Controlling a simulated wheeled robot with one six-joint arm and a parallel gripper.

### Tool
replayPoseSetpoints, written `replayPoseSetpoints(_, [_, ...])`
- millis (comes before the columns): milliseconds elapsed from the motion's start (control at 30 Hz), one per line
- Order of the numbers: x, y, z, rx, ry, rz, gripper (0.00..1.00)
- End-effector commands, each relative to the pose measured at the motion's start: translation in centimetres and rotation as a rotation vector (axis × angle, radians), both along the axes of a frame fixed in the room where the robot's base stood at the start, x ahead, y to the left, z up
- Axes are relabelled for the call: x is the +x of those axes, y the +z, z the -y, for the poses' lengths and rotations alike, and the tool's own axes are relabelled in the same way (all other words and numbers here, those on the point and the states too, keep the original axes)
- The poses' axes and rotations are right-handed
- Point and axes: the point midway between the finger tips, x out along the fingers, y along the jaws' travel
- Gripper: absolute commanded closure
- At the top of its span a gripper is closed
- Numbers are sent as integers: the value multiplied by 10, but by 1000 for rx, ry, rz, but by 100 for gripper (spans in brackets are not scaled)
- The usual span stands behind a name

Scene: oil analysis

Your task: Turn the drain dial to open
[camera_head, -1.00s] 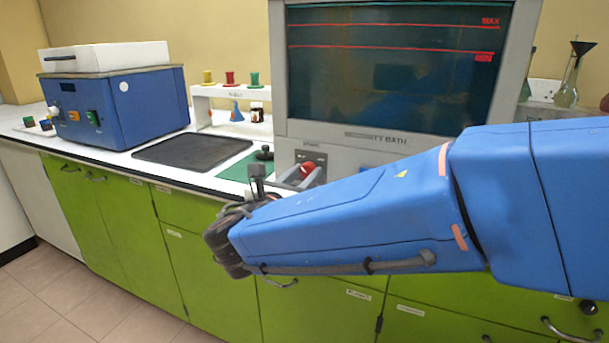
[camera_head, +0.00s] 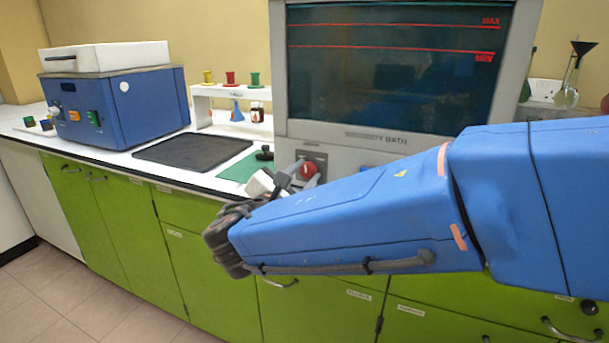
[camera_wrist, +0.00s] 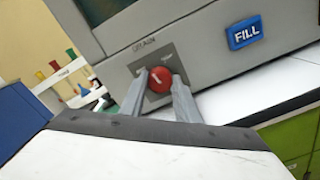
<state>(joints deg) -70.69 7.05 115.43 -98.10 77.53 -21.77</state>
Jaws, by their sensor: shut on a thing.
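The red drain dial (camera_head: 308,170) sits on a dark plate at the lower front of the viscosity bath (camera_head: 375,150). In the wrist view the dial (camera_wrist: 160,80) shows a small pale mark on its face. My gripper (camera_wrist: 160,88) is shut on the dial, with one grey finger on each side of it. The wrist view is tilted, so the bath front slants. In the head view my gripper (camera_head: 297,173) reaches the dial from the front left. The plate's lettering is too small to read fully.
A blue FILL button (camera_wrist: 244,33) is right of the dial. A green mat (camera_head: 240,168) and black tray (camera_head: 193,151) lie left of the bath. A small rack (camera_head: 228,91) with coloured items and a blue machine (camera_head: 120,108) stand farther left.

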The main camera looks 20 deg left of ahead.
Motion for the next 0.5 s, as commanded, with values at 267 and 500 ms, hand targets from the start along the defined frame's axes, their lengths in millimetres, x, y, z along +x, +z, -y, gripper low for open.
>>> replayPoseSetpoints(267, [0,0,0,259,0,20,93])
replayPoseSetpoints(500, [0,0,0,486,-1,37,93])
